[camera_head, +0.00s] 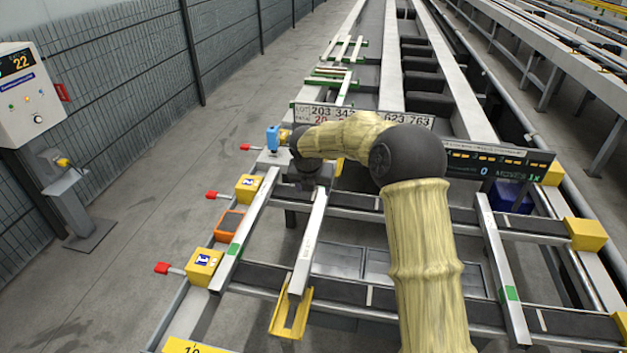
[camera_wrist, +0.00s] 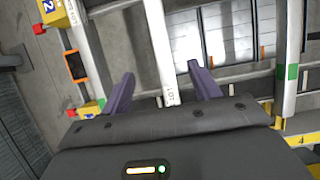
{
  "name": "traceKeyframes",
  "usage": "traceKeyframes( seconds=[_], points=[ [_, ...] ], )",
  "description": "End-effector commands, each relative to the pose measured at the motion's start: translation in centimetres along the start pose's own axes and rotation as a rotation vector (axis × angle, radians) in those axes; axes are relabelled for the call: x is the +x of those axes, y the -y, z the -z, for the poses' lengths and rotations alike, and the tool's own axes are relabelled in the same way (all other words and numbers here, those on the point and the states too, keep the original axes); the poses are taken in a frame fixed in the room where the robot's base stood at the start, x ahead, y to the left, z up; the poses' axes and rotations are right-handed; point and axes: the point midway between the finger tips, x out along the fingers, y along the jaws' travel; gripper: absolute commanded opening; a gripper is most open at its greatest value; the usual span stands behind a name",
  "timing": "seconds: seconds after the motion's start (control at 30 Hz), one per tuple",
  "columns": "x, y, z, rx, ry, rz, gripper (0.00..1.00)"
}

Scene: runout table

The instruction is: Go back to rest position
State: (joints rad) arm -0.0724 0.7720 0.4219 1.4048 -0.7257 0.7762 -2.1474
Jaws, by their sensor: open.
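My gripper (camera_head: 306,186) is at the end of my yellow-sleeved arm, above the left half of the runout table (camera_head: 340,290). In the wrist view my gripper (camera_wrist: 160,72) has its two dark purple fingers spread apart. A pale bar (camera_head: 309,238) with a printed label runs from under my gripper to a yellow cradle (camera_head: 290,315). In the wrist view this bar (camera_wrist: 158,45) passes between the fingers, with a gap on both sides. The height of the fingers over the bar is hard to tell. My wrist hides the bar's far end in the head view.
A numbered sign (camera_head: 320,112) and a dark display (camera_head: 495,163) stand near my arm. Yellow blocks (camera_head: 203,267), red-tipped knobs and an orange-framed device (camera_head: 229,225) line the left edge. A control box (camera_head: 30,95) stands left. Open floor (camera_head: 150,150) lies between.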

Motion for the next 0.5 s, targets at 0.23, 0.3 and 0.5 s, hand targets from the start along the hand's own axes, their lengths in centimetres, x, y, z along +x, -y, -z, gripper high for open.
traceKeyframes(
  seconds=[0.23,0.3,0.5],
  points=[
    [-0.4,0.5,0.4,0.053,-0.006,0.002,0.62],
    [-0.9,1.1,1.1,0.128,-0.014,0.003,0.62],
    [-3.0,4.7,4.5,0.529,-0.056,0.024,0.62]
  ],
)
